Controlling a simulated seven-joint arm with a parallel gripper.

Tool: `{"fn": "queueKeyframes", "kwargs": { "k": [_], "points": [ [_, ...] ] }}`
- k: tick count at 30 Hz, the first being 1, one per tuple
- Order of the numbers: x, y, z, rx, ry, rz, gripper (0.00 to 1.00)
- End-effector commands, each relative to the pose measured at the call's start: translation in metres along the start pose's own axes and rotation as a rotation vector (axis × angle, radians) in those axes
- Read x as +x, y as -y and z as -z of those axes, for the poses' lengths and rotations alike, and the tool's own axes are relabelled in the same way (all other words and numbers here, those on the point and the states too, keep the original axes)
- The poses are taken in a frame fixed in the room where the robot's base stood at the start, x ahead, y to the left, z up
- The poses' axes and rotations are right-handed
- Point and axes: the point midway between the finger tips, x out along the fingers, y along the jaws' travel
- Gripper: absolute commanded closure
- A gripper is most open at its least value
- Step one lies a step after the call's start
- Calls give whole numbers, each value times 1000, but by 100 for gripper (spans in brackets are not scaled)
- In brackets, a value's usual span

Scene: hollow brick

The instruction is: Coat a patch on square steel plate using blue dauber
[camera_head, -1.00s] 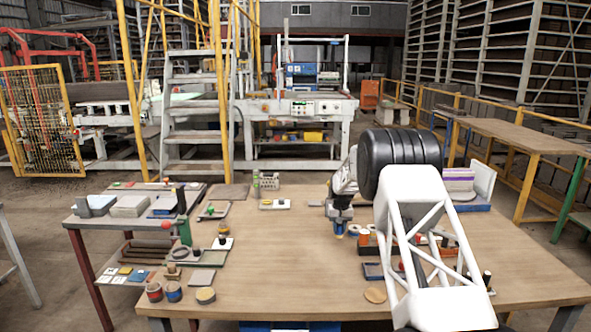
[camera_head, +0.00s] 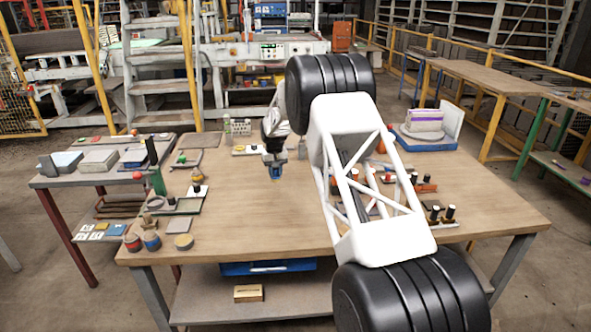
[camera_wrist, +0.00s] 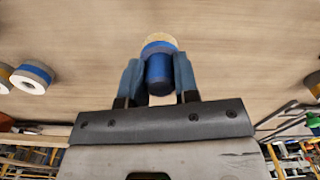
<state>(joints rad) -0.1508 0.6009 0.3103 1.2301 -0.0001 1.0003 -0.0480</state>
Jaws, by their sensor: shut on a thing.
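My gripper (camera_head: 275,168) hangs above the middle of the wooden table, its fingers on both sides of a blue dauber (camera_head: 276,178). In the wrist view my gripper (camera_wrist: 158,78) is shut on the dauber (camera_wrist: 159,68), which has a blue body and a pale tan pad at its far end. The pad appears clear of the table. A flat grey square piece (camera_head: 177,226), probably the square steel plate, lies at the table's left front, well left of my gripper. Another framed grey panel (camera_head: 187,206) lies just behind it; I cannot tell for certain which is the plate.
Round pots, one red (camera_head: 131,241), one blue (camera_head: 151,240) and one yellowish (camera_head: 183,241), stand at the left front edge. A side table (camera_head: 60,180) with blocks adjoins on the left. Black-topped pieces (camera_head: 449,213) stand at right. The table's middle is mostly clear.

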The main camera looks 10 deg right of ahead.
Motion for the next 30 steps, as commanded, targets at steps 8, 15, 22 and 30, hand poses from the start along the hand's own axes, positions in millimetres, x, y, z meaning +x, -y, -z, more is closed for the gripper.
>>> {"fn": "queueKeyframes", "kwargs": {
  "k": [8, 15, 22, 30],
  "points": [
    [-10, 100, -11, -126, -1, 0, 90],
    [-18, 182, -28, -233, 0, 0, 90],
    [-25, 258, -50, -336, 0, 0, 90],
    [-33, 346, -84, -457, 1, 0, 90]
  ]
}}
